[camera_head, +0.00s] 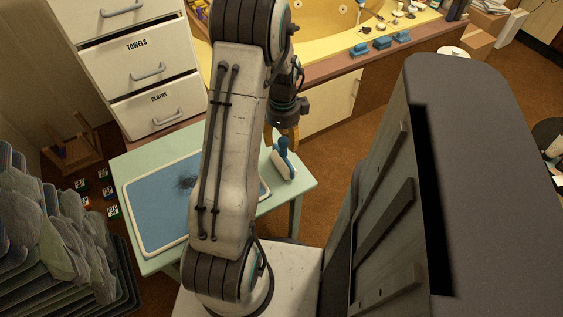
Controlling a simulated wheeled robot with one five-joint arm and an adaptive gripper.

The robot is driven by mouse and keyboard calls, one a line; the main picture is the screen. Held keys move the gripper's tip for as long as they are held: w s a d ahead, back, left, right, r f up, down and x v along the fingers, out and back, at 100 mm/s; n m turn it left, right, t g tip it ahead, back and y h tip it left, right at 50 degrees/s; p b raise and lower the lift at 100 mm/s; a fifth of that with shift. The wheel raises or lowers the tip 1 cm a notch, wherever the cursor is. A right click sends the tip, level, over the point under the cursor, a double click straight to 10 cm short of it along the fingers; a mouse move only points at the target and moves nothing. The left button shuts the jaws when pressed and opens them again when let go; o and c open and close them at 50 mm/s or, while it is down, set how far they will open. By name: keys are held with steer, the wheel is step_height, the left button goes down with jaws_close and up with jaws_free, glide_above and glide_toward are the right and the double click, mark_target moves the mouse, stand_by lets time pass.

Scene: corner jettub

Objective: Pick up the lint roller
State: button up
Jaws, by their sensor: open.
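The lint roller (285,164), with a white roller and a blue handle, appears to be the object on the right part of the pale green table. Its handle points up toward my gripper. I cannot tell whether the fingers touch the handle. My arm crosses the middle of the view and hides part of the table.
A blue mat with a white rim (150,242) and a dark smudge lies on the green table (131,163). A white drawer unit (155,105) stands behind. The tub ledge (335,65) holds blue items (382,43). A small wooden chair (75,150) is at left.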

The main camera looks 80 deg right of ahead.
mark_target(283, 148)
steer(key=shift+s+d+f+b, duration=0.1)
steer(key=shift+f+b, duration=0.1)
steer(key=shift+f, duration=1.05)
steer(key=shift+d+f+b, duration=0.1)
steer(key=shift+f+b, duration=0.1)
steer(key=shift+f, duration=1)
steer(key=shift+a, duration=0.1)
steer(key=shift+c, duration=0.5)
jaws_close()
